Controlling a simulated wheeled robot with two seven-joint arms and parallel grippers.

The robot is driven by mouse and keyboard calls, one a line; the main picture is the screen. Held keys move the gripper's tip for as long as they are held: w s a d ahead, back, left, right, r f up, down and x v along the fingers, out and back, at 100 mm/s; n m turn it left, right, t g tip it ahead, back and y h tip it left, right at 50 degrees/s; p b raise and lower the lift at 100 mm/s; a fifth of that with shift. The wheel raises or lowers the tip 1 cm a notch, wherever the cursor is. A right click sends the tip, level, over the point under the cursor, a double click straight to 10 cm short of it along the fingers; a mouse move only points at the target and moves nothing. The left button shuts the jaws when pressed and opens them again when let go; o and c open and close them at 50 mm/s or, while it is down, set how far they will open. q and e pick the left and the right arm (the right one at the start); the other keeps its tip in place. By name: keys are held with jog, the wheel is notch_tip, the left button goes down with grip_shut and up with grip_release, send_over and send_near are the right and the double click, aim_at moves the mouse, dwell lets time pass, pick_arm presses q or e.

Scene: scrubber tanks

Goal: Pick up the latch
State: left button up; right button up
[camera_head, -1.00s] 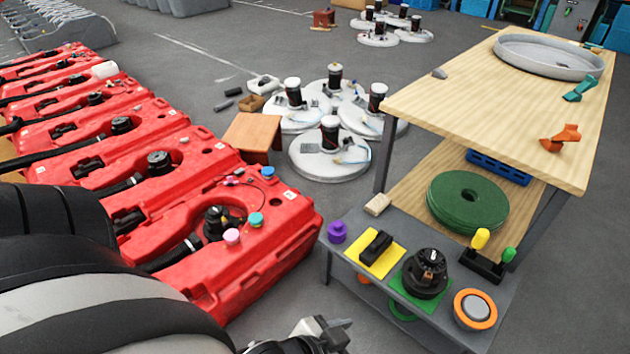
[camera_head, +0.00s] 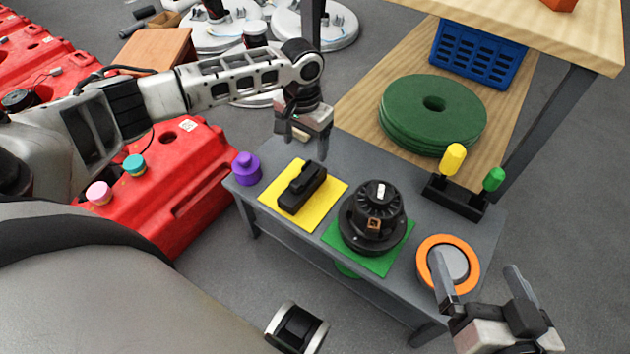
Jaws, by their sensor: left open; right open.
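A black latch (camera_head: 302,187) lies on a yellow square mat (camera_head: 327,205) on the low grey table. My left gripper (camera_head: 305,143) points down just above and behind the latch in the picture. Its fingers are open, empty and apart from the latch. My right gripper (camera_head: 478,275) is at the lower right, beside the table's front right corner. Its fingers are open and empty, and one finger overlaps the orange-rimmed disc (camera_head: 427,241) in the picture.
A black motor (camera_head: 373,216) stands on a green mat (camera_head: 400,247) right of the latch. A purple knob (camera_head: 246,168) stands to its left. A holder (camera_head: 455,197) carries yellow and green pegs. Green discs (camera_head: 435,105) lie on the wooden shelf (camera_head: 365,115) behind.

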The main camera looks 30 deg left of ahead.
aim_at(303, 179)
pick_arm(q)
jog(key=f+b, duration=0.5)
jog(key=f, duration=0.6)
jog(key=shift+a, duration=0.2)
jog(key=f+b, duration=0.3)
jog(key=f, duration=0.1)
jog(key=shift+a+f, duration=0.15)
jog(key=shift+a, duration=0.05)
jog(key=shift+f, duration=0.15)
jog(key=c, duration=1.2)
pick_arm(e)
notch_tip(303, 179, up, 6)
jog(key=w+t+y, duration=0.2)
jog(key=t+y, duration=0.1)
jog(key=t, duration=0.1)
jog(key=shift+w+a+f, duration=0.15)
jog(key=shift+a+f, duration=0.1)
jog(key=shift+a, duration=0.2)
